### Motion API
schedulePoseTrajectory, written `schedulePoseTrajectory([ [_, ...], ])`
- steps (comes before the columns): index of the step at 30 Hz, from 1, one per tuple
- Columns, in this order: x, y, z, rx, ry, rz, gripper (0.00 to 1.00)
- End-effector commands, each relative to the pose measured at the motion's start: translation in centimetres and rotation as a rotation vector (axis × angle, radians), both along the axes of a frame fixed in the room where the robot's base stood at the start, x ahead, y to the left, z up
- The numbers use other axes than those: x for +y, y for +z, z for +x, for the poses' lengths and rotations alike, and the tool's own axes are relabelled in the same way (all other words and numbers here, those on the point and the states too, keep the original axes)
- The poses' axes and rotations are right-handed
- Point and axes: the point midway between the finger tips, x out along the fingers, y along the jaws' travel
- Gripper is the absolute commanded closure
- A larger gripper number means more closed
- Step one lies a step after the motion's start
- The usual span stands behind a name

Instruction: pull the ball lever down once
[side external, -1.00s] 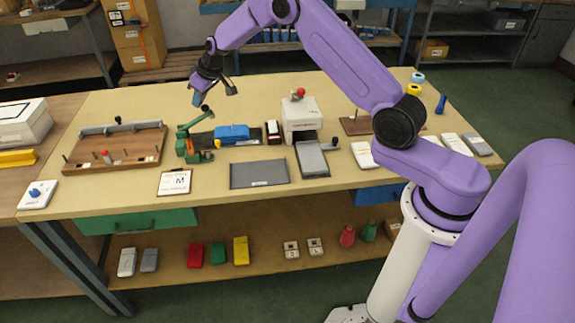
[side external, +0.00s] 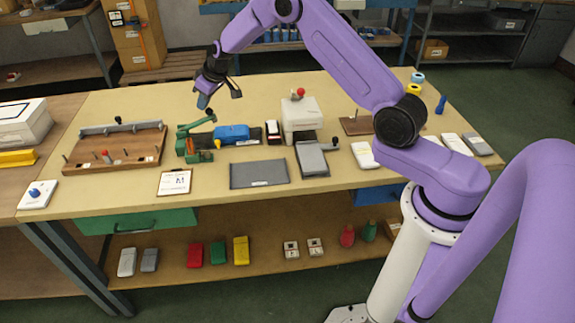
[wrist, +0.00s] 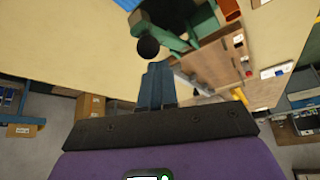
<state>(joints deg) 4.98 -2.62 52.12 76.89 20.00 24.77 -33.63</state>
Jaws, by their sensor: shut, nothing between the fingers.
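A green stand (side external: 196,146) on the table carries a green lever (side external: 198,124) with a dark ball at its end. In the side view the lever slopes gently up to the right. The black ball (wrist: 148,48) shows clearly in the wrist view, just beyond my fingertips. My gripper (side external: 203,101) is just above the ball end of the lever. Its blue fingers (wrist: 158,68) are shut together with nothing between them. I cannot tell whether the fingertips touch the ball.
A blue block (side external: 232,133) lies right of the stand. A white machine with a red knob (side external: 300,114) stands farther right. A wooden board (side external: 118,148) with pegs is at left. A small card (side external: 174,182) and a grey mat (side external: 259,173) lie in front.

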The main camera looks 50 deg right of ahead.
Motion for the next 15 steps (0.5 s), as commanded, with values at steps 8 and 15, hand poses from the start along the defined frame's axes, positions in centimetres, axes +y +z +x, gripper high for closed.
schedulePoseTrajectory([
  [8,-0.5,-0.6,-0.4,0.002,-0.002,0.0,1.0],
  [15,-0.8,-1.2,-0.7,0.002,-0.001,0.0,1.0],
])
